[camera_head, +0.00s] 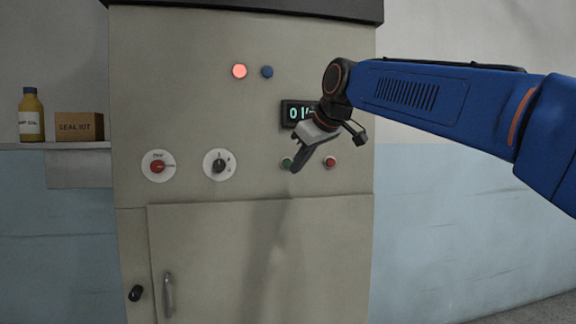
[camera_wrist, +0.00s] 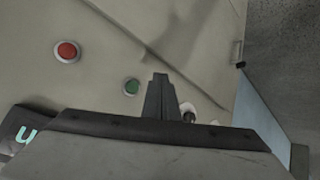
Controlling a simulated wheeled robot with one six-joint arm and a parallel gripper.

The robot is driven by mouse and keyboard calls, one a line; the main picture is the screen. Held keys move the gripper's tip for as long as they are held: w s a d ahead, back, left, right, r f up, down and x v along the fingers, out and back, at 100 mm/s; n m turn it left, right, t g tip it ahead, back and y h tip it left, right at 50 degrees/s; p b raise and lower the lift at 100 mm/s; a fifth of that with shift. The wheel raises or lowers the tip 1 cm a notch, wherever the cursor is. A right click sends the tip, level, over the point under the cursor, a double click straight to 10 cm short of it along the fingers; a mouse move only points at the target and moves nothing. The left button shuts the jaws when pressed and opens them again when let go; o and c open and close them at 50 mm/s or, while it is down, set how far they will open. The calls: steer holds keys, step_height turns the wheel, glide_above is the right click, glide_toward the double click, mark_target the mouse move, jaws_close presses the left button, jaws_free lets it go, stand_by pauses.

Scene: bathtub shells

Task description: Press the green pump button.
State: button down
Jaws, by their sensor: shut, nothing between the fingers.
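The green pump button (camera_head: 286,162) is a small round button on the front of the beige cabinet (camera_head: 200,110). In the head view my gripper (camera_head: 294,170) is right in front of it and partly covers it. In the wrist view the green button (camera_wrist: 131,87) shows whole, just left of the tip of my shut gripper (camera_wrist: 160,76). The fingers are together and empty. I cannot tell how far the fingertips are from the panel.
A red button (camera_head: 330,162) sits right of the green one. A red knob (camera_head: 158,166) and a black selector (camera_head: 219,165) are to the left. A lit red lamp (camera_head: 239,71), a blue lamp (camera_head: 267,72) and a partly covered display (camera_head: 292,113) are above. A shelf holds a bottle (camera_head: 31,116) and box (camera_head: 79,127).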

steer(key=w+a, duration=0.2)
steer(key=w, duration=0.4)
steer(key=shift+w, duration=0.3)
stand_by(1.9)
steer(key=shift+w, duration=0.4)
steer(key=shift+w+a, duration=0.15)
steer(key=shift+w, duration=0.25)
stand_by(0.7)
steer(key=shift+s, duration=0.15)
steer(key=shift+s+d, duration=0.2)
steer(key=shift+s, duration=0.45)
stand_by(0.3)
steer(key=shift+s+d, duration=0.25)
steer(key=shift+s, duration=0.55)
steer(key=shift+s+d, duration=0.2)
steer(key=shift+s, duration=0.65)
steer(key=shift+s+d, duration=0.25)
steer(key=shift+s, duration=0.55)
